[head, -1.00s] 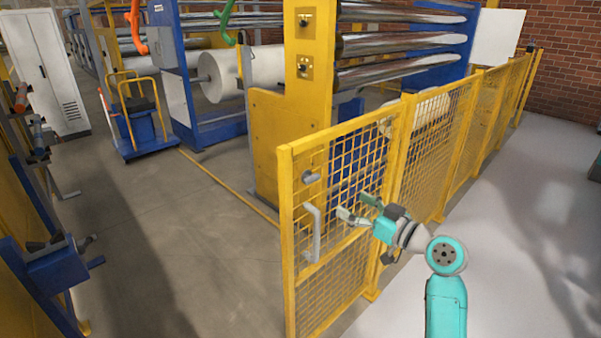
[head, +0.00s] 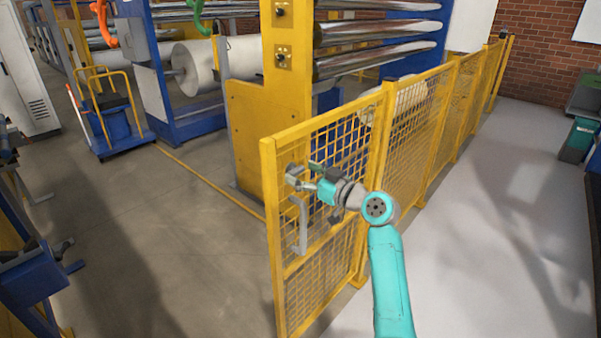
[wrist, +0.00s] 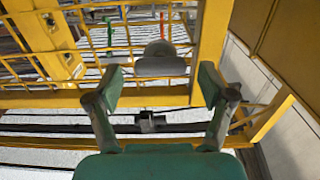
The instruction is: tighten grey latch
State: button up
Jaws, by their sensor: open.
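The grey latch (head: 293,171) sits on the upper part of the yellow mesh gate (head: 268,215), near its left post. A grey pull handle (head: 301,226) is fixed below it. My gripper (head: 306,178) is at the latch, just to its right in the head view. In the wrist view the latch (wrist: 160,62) shows as a rounded grey knob with a flat wide bar. It lies between and slightly beyond the two green-tipped fingers of my gripper (wrist: 162,82). The fingers are wide apart, with gaps visible on both sides. Contact cannot be made out.
A yellow mesh fence (head: 420,125) runs back to the right from the gate. Behind it stand a yellow machine frame (head: 292,95) and shiny rollers (head: 380,36). The grey floor (head: 480,240) right of the fence is clear. A blue fixture (head: 30,280) stands at left.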

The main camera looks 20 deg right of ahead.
jog(key=shift+w+a, duration=0.25)
jog(key=shift+w, duration=0.15)
jog(key=c, duration=1.2)
jog(key=shift+o, duration=0.2)
